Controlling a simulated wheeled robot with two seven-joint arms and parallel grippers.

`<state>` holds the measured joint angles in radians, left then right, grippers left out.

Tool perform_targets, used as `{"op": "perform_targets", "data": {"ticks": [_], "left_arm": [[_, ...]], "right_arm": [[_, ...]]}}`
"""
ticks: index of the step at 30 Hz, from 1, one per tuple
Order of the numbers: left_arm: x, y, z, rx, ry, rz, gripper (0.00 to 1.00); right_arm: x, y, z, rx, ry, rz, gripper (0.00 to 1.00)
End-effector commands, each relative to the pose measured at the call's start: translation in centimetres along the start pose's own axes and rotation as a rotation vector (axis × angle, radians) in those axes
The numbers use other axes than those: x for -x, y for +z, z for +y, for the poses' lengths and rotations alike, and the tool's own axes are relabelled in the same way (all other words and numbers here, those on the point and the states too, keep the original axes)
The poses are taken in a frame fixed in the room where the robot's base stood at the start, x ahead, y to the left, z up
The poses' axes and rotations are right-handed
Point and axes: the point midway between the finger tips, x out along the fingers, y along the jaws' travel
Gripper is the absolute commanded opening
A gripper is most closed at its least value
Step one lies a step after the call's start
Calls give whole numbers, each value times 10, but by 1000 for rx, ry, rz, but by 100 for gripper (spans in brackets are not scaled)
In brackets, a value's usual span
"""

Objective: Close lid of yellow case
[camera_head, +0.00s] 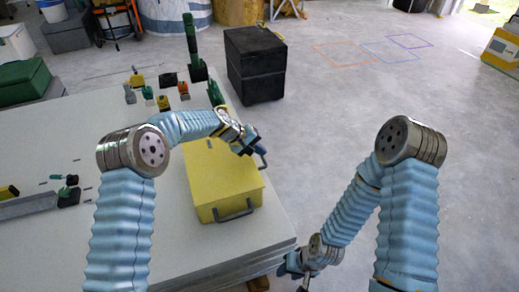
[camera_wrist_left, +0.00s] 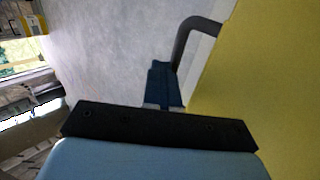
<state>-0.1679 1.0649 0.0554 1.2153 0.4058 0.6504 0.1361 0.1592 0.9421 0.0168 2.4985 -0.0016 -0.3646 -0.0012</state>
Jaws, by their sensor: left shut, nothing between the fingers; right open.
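The yellow case (camera_head: 226,178) sits near the right edge of the white table. Its top shows as a flat yellow surface lying over the body, with no gap visible from here. A grey handle (camera_head: 235,211) is on its front face and another (camera_head: 263,161) on its right side. My left gripper (camera_head: 259,149) is shut and empty at the case's far right corner; contact cannot be told. In the left wrist view, its blue fingers (camera_wrist_left: 163,85) are beside the yellow surface (camera_wrist_left: 265,80) and the dark handle (camera_wrist_left: 192,35). My right gripper (camera_head: 294,272) is open and empty, low beside the table.
Small tools and blocks (camera_head: 163,103) stand on the table behind the case. A black cabinet (camera_head: 256,65) stands on the floor beyond. A grey rail (camera_head: 30,206) lies at the table's left. The floor (camera_head: 340,120) to the right is clear.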

Motion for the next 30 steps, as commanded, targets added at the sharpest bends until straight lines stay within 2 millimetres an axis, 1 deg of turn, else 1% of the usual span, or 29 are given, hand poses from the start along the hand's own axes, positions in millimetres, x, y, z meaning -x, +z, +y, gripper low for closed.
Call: {"op": "perform_targets", "data": {"ticks": [4,7,8,9,15,18,21,24,30], "left_arm": [[21,-1,10,0,-1,2,0],[43,0,22,-1,1,2,0],[46,0,22,-2,1,3,0],[54,-1,27,-3,2,5,0],[96,-1,49,-1,2,4,0],[110,0,57,-2,1,3,0],[119,0,62,-1,1,3,0],[124,0,64,0,1,1,0],[124,0,65,0,1,1,0]], "right_arm": [[10,1,-7,4,-4,-4,43],[21,3,-14,8,-9,-9,43],[16,3,-13,9,-9,-9,43],[14,3,-12,9,-9,-8,43],[14,3,-11,7,-8,-8,43],[14,3,-11,7,-8,-8,43],[14,3,-11,7,-8,-9,43],[14,3,-11,7,-8,-9,43],[14,3,-11,7,-8,-8,43]]}}
